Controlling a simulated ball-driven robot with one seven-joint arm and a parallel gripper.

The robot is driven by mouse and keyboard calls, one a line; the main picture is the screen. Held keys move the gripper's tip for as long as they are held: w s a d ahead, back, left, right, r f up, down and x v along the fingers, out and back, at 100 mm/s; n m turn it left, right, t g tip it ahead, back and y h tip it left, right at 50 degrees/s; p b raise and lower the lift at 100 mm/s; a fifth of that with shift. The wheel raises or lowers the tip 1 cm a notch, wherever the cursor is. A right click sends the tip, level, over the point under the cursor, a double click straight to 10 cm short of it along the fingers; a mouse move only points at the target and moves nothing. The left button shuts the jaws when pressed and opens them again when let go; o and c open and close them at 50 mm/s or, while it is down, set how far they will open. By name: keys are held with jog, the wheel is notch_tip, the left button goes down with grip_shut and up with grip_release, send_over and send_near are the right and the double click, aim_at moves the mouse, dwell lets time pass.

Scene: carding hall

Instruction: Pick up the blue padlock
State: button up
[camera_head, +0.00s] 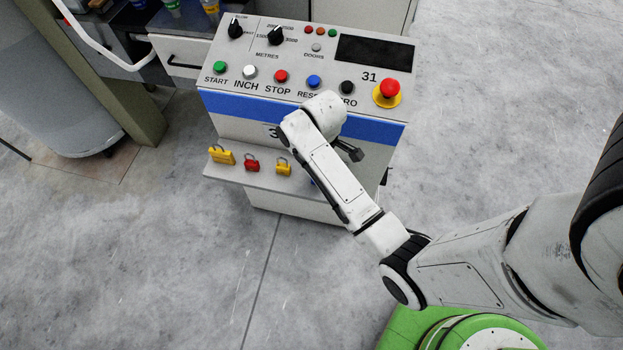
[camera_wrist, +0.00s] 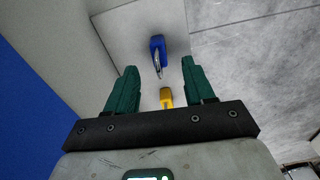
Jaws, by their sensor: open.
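The blue padlock (camera_wrist: 157,43) lies on a pale shelf (camera_wrist: 130,22) in the wrist view, with its metal shackle towards my gripper. In the head view only a blue sliver (camera_head: 312,183) shows beside my arm, which hides the rest. My gripper (camera_wrist: 160,64) has green fingers, spread apart with nothing held between them. In the wrist view the blue padlock's body is just beyond the fingertips, roughly centred, and its shackle shows in the gap between them. I cannot tell the height between them. In the head view the fingers are hidden behind my arm.
A yellow padlock (camera_wrist: 166,97) shows between the fingers in the wrist view. In the head view a large yellow padlock (camera_head: 222,155), a red one (camera_head: 252,165) and a small yellow one (camera_head: 284,167) stand along the shelf. The control panel (camera_head: 225,92) rises behind it.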

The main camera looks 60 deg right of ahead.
jog(key=shift+d+f, duration=0.1)
jog(key=shift+f, duration=3.75)
grip_shut()
